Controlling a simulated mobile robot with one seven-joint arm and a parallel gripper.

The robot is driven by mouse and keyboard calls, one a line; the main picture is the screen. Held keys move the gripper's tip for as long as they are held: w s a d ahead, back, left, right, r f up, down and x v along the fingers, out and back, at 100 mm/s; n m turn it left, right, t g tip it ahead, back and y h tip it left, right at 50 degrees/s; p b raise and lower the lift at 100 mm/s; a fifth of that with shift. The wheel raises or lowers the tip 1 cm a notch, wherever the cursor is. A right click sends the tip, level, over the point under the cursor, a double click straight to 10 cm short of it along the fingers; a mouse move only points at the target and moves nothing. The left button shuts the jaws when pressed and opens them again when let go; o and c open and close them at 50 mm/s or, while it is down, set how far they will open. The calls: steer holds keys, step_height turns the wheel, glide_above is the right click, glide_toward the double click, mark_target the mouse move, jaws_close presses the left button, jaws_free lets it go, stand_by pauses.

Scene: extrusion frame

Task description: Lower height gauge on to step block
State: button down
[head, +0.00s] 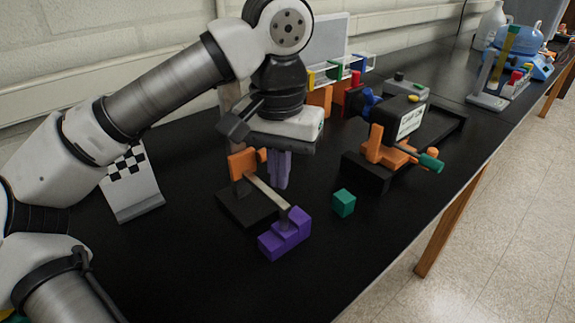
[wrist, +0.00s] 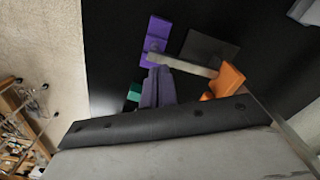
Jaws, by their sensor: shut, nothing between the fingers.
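The height gauge has a dark base (head: 240,212), an upright post, an orange slider (head: 241,164) and a pale bar (head: 268,193). The bar slants down in the head view, with its far end at the upper part of the purple step block (head: 283,240); I cannot tell whether they touch. My gripper (head: 279,186) is shut and empty, its lavender fingers pointing down beside the slider and bar. In the wrist view the fingers (wrist: 157,76) lie near the bar (wrist: 183,65), between the step block (wrist: 155,42) and the orange slider (wrist: 229,78).
A green cube (head: 343,203) stands right of the step block. An orange and black clamp device (head: 385,150) stands beyond it. A checkered board (head: 132,183) is at left. The black table's front right area is clear up to its edge.

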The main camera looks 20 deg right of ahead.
steer(key=shift+r+p, duration=1.7)
steer(key=shift+r, duration=0.7)
